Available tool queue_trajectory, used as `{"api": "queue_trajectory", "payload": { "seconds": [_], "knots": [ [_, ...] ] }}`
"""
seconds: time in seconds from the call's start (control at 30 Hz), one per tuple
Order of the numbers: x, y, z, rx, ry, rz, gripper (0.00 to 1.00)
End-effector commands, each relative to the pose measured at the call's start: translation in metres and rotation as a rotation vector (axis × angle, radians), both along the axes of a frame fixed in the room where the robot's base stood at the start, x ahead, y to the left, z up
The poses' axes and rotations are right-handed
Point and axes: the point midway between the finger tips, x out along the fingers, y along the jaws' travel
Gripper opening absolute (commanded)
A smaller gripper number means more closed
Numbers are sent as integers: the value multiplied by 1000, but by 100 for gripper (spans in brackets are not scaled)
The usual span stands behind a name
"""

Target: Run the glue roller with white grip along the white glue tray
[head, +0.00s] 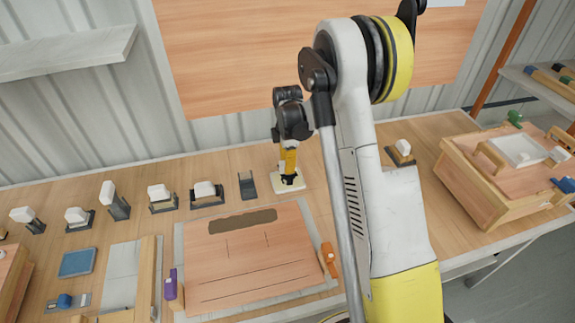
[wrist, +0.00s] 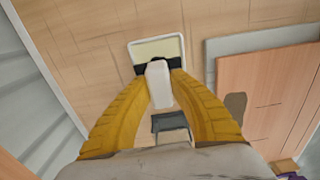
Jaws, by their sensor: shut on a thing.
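The glue roller shows its white grip (wrist: 159,85) between my yellow fingers in the wrist view. Its dark head (head: 291,181) is low over the white glue tray (head: 280,187); I cannot tell whether it touches. In the wrist view the tray (wrist: 140,47) has a pale rim and a yellowish inside, and the roller head is at its near end. My gripper (head: 289,168) is shut on the grip, pointing down above the tray at the back of the table. The fingers hide most of the grip in the head view.
An empty dark holder (head: 247,185) stands left of the tray. Several white-gripped tools stand farther left. A wooden board (head: 250,265) with a brown patch lies in front, with an orange clamp (head: 329,260) at its right. A wooden box (head: 470,190) stands at right.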

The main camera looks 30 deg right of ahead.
Motion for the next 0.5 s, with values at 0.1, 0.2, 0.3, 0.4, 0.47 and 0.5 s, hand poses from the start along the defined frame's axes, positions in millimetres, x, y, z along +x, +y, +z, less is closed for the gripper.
{"api": "queue_trajectory", "payload": {
  "seconds": [0.1, 0.2, 0.3, 0.4, 0.47, 0.5],
  "knots": [
    [0, 0, 0, 0, 0, 0, 0],
    [0, 0, 0, 0, 0, 0, 0],
    [0, 0, 0, 0, 0, 0, 0],
    [0, 0, 0, 0, 0, 0, 0],
    [0, 0, 1, 0, 0, 0, 0],
    [0, 0, 3, 0, 0, 0, 0]
  ]
}}
